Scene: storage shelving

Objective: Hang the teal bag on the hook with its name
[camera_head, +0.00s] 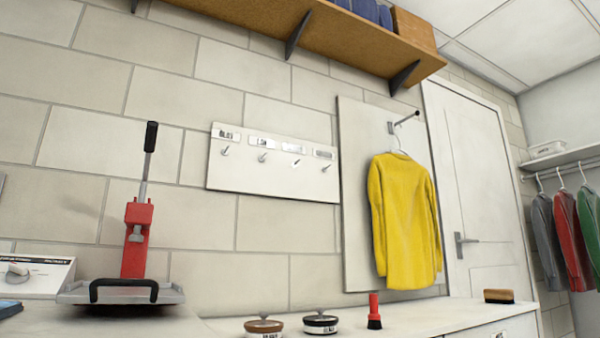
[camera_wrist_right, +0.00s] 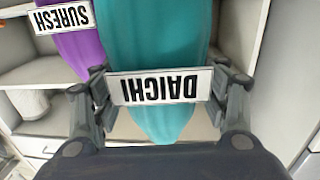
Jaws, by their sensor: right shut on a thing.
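The teal bag (camera_wrist_right: 152,35) fills the middle of the right wrist view, with a white label that reads DAICHI, upside down in the picture. My right gripper (camera_wrist_right: 160,100) has its fingers on either side of this label and is shut on the bag. In the head view a white board (camera_head: 270,181) on the wall carries several hooks (camera_head: 262,157) in a row, each below a name label (camera_head: 275,143). The label names are too small to read surely. Neither gripper nor the teal bag shows in the head view.
A purple bag (camera_wrist_right: 75,45) labelled SURESH is beside the teal one, near white shelves (camera_wrist_right: 35,75). Below the hook board, a counter (camera_head: 400,318) holds tins, a brush and a red press (camera_head: 138,240). A yellow shirt (camera_head: 403,220) hangs right of the board; a wooden shelf (camera_head: 250,18) juts out above.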

